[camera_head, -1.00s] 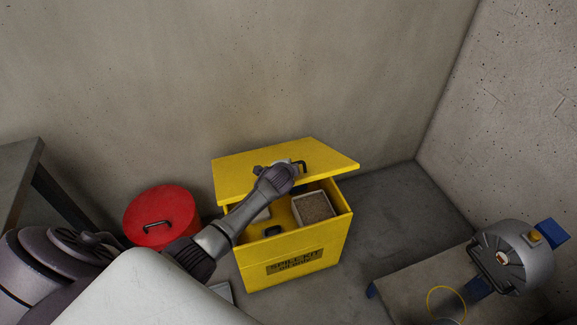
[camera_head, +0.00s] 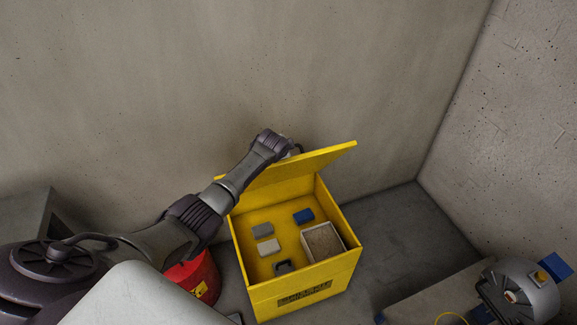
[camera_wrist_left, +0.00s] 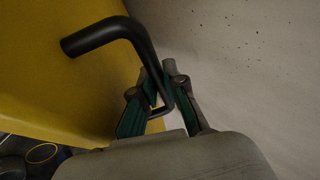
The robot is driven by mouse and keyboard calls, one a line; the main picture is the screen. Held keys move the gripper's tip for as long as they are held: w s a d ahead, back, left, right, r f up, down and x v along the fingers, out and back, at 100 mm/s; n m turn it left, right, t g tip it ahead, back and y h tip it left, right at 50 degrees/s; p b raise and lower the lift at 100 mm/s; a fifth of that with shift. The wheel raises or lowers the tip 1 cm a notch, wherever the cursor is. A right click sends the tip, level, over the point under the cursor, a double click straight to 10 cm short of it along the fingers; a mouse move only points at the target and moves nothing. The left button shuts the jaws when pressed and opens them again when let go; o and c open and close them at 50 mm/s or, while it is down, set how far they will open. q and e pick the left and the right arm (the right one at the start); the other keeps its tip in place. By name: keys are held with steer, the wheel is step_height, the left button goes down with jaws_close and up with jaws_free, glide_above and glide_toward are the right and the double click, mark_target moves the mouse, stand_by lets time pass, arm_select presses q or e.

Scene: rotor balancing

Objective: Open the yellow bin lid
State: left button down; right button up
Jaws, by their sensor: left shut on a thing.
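The yellow bin (camera_head: 308,291) stands on the floor near the back wall, its inside largely in view. Its yellow lid (camera_head: 318,160) is raised and tilted up at the back edge. My left gripper (camera_head: 290,148) is at the lid's upper edge in the head view. In the left wrist view my left gripper (camera_wrist_left: 163,95) is shut on the black lid handle (camera_wrist_left: 120,30), with the yellow lid (camera_wrist_left: 60,80) beside it. My right gripper is not in view.
Inside the bin lie a tray of grainy material (camera_head: 323,243), a blue block (camera_head: 303,216), grey blocks (camera_head: 263,230) and a dark item (camera_head: 283,267). A red container (camera_head: 200,277) stands left of the bin. A grey motor-like machine (camera_head: 520,292) is at the right.

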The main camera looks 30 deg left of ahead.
arm_select(q)
steer(key=shift+w+a+r+b, duration=0.3)
steer(key=shift+w+a+r, duration=0.25)
steer(key=shift+w+a, duration=0.3)
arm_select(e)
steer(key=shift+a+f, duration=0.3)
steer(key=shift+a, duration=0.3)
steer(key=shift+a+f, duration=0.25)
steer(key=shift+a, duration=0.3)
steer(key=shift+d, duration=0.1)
arm_select(q)
steer(key=c, duration=1.2)
jaws_free()
steer(key=shift+s, duration=0.1)
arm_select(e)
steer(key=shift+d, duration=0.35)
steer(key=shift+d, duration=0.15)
arm_select(q)
steer(key=v, duration=1.2)
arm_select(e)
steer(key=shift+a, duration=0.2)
